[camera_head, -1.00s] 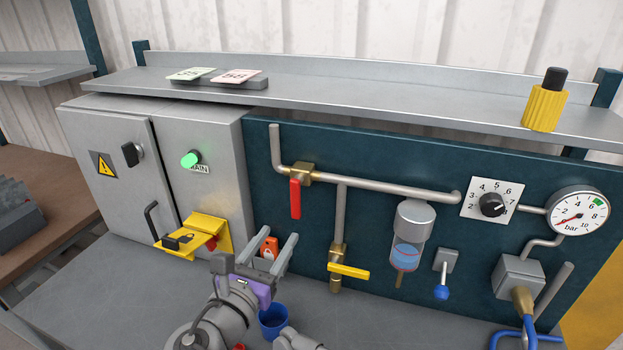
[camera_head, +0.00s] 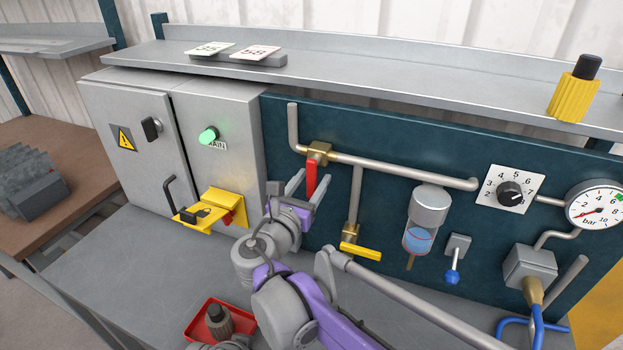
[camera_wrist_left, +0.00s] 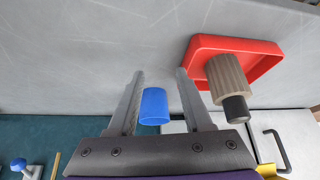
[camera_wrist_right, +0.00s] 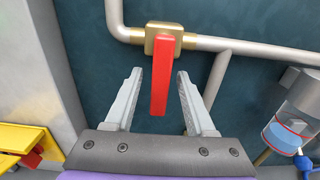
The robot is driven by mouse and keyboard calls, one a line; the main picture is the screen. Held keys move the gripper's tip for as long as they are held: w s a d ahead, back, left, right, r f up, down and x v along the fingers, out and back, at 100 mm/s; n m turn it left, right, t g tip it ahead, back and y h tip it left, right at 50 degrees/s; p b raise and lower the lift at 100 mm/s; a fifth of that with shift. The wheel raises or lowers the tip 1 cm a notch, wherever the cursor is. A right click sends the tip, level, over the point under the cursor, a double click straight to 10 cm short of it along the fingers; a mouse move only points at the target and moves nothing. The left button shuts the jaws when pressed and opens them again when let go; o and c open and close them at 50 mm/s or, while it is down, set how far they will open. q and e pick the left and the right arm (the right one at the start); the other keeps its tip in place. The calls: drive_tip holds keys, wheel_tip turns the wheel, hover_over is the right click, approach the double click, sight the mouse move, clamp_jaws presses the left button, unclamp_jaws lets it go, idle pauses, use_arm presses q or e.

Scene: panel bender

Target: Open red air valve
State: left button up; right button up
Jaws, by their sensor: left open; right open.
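The red air valve has a red lever (camera_head: 311,178) hanging straight down from a brass body (camera_head: 318,151) on the grey pipe. In the right wrist view the red lever (camera_wrist_right: 159,85) stands between the two fingers, with a gap on each side. My right gripper (camera_head: 307,189) is open around it, and no finger is seen touching it. My left gripper (camera_wrist_left: 160,74) is open and points down at the worktop. A blue cup (camera_wrist_left: 153,106) shows between its fingers; I cannot tell how far below it is.
A yellow valve lever (camera_head: 360,251) is to the lower right of the red one. A yellow lockout bracket (camera_head: 212,210) sticks out from the cabinet on the left. A red tray (camera_head: 196,328) with a brown-and-black object stands on the worktop (camera_head: 110,265).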

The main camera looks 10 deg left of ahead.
drive_tip(key=shift+w, duration=0.1)
clamp_jaws()
idle(1.4)
